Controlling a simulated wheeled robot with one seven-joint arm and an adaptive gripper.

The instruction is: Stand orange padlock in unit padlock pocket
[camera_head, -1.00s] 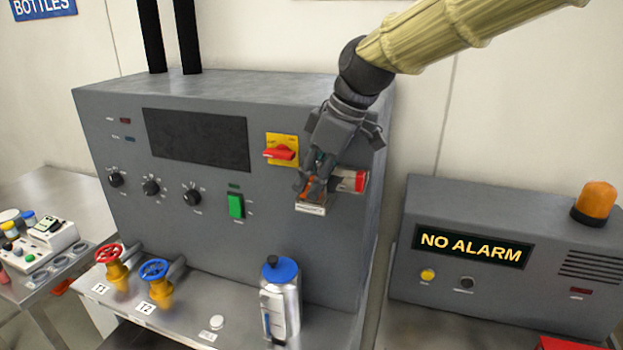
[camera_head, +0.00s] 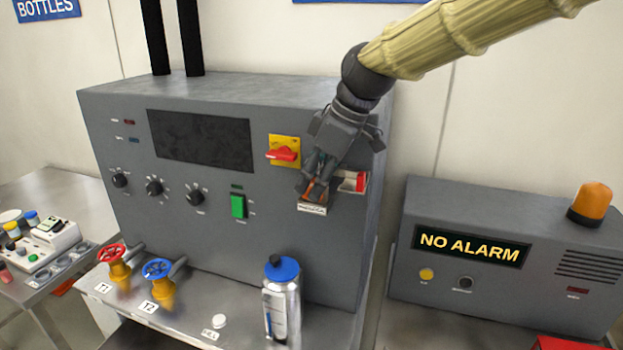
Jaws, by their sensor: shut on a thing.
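My gripper (camera_head: 314,190) points down at the right part of the front of the grey control unit (camera_head: 243,255). It is shut on the orange padlock (camera_head: 315,190), of which only a small orange part shows between the fingers. The padlock is at a small pocket (camera_head: 312,209) with a white label on the unit's front. The fingers hide most of the padlock and the pocket's inside, so I cannot tell whether the padlock touches the pocket's floor.
A red item (camera_head: 353,182) sits in a holder just right of my gripper. A red rotary switch (camera_head: 284,154) on a yellow plate is close at upper left. A blue-capped bottle (camera_head: 283,300) stands on the ledge below. An alarm box (camera_head: 500,285) stands at right.

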